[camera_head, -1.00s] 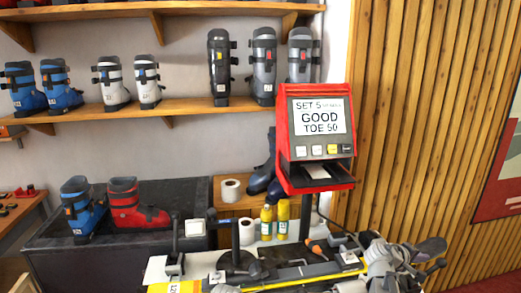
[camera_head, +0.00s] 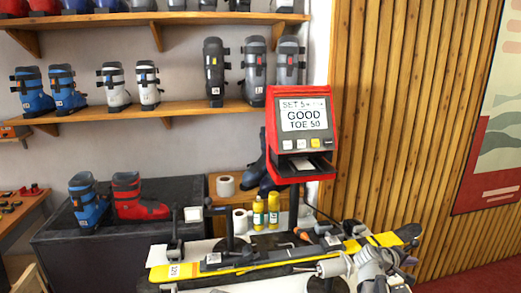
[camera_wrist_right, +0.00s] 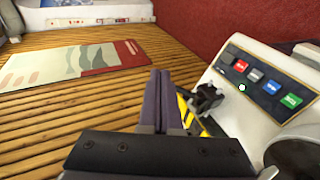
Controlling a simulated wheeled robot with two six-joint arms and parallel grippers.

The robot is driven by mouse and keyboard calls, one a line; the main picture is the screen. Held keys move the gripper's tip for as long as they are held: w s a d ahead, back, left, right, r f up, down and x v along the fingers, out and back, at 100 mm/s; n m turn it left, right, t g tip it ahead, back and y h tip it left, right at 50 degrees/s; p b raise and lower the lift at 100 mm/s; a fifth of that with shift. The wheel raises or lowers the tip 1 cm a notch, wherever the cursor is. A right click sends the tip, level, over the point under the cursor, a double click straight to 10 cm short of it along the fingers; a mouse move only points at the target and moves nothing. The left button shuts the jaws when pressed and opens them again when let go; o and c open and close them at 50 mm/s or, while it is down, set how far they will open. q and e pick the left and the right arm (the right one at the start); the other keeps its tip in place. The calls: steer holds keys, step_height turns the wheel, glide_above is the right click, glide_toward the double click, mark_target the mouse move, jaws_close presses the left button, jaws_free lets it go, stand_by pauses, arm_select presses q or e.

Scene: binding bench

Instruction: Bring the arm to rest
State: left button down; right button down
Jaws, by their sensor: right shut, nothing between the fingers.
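My right gripper (camera_head: 404,257) is at the lower right of the head view, beside the right end of the yellow ski (camera_head: 385,240) on the bench; its arm partly hides it. In the right wrist view its two dark fingers (camera_wrist_right: 160,76) lie together, shut, with nothing between them. The ski shows behind the fingers in that view. My left gripper is in neither view.
A red display stand (camera_head: 300,135) reading "GOOD TOE 50" rises behind the bench. Yellow bottles (camera_head: 273,208) and a paper roll (camera_head: 240,221) stand near it. Blue and red boots (camera_head: 138,198) sit on a dark counter. A white panel with coloured buttons (camera_wrist_right: 265,82) is right of the fingers.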

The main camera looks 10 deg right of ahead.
steer(key=s+a+f+y, duration=0.2)
steer(key=a+f+y, duration=0.15)
steer(key=a, duration=0.75)
steer(key=s+a+f+g+y, duration=0.15)
steer(key=a+f, duration=0.25)
steer(key=a, duration=0.8)
steer(key=s+a+f+y, duration=0.2)
steer(key=a+f+y, duration=0.15)
steer(key=a, duration=0.75)
steer(key=s+a+f+g+y, duration=0.1)
steer(key=s+a, duration=0.3)
steer(key=a, duration=0.3)
steer(key=s+a+n+g+y, duration=0.1)
steer(key=s+a, duration=0.4)
steer(key=a, duration=0.2)
steer(key=shift+s+f+n+y, duration=0.25)
steer(key=shift+f+n+y, duration=0.05)
steer(key=shift+f+y, duration=0.1)
